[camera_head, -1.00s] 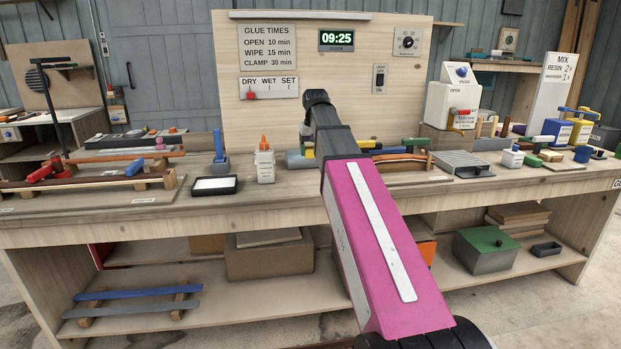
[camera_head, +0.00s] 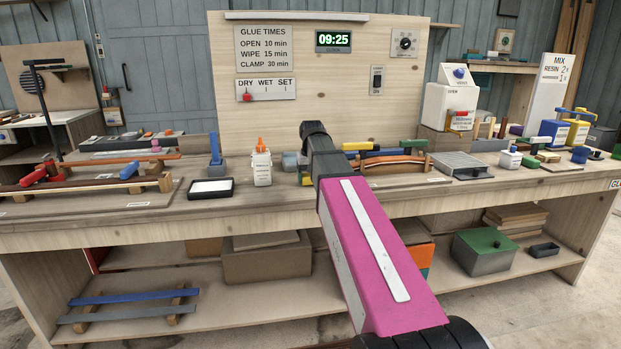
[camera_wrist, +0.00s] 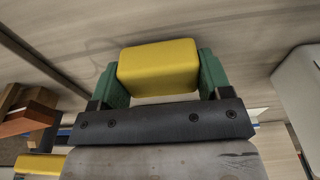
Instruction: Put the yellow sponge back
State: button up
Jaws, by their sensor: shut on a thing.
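The yellow sponge (camera_wrist: 158,68) is a rounded block between the two green fingers of my gripper (camera_wrist: 158,76) in the wrist view. My gripper is shut on it, one finger against each side. A pale wooden surface shows behind the sponge; I cannot tell whether the sponge touches it. In the head view my pink arm reaches over the bench and hides most of the gripper. A small yellow patch shows just left of the arm's far end there, probably the sponge. Where the sponge belongs cannot be made out.
On the bench (camera_head: 270,207), a white glue bottle (camera_head: 261,164) and a black-rimmed tray (camera_head: 211,188) stand left of my arm. A curved wooden strip (camera_head: 393,160) with clamps lies right of it, beside a grey box (camera_head: 460,164).

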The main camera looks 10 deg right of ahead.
jog(key=shift+f, duration=0.15)
jog(key=o, duration=1)
jog(key=shift+c, duration=0.2)
notch_tip(320, 180, up, 12)
jog(key=s, duration=0.1)
jog(key=shift+s, duration=0.2)
jog(key=shift+s, duration=0.1)
